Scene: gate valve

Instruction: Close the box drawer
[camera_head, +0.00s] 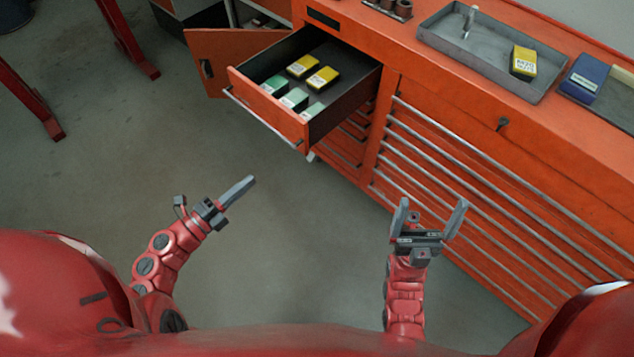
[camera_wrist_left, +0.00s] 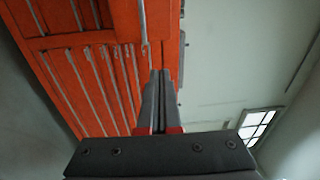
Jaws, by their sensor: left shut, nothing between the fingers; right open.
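The box drawer (camera_head: 268,109) is pulled out of the orange cabinet, with its metal handle along the front edge. Several yellow and green boxes lie inside it. My left gripper (camera_head: 247,182) is shut and empty, below and to the left of the drawer front in the head view, apart from it. In the left wrist view its two closed fingers (camera_wrist_left: 158,100) point toward the orange cabinet front, with handle bars beyond. My right gripper (camera_head: 431,207) is open and empty, in front of the cabinet's wide closed drawers, right of the open drawer.
The orange cabinet (camera_head: 480,160) fills the right side. On its top stand a grey tray (camera_head: 460,55) with a yellow box (camera_head: 523,62) and a blue box (camera_head: 585,78). An orange cabinet door (camera_head: 228,62) hangs open behind the drawer.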

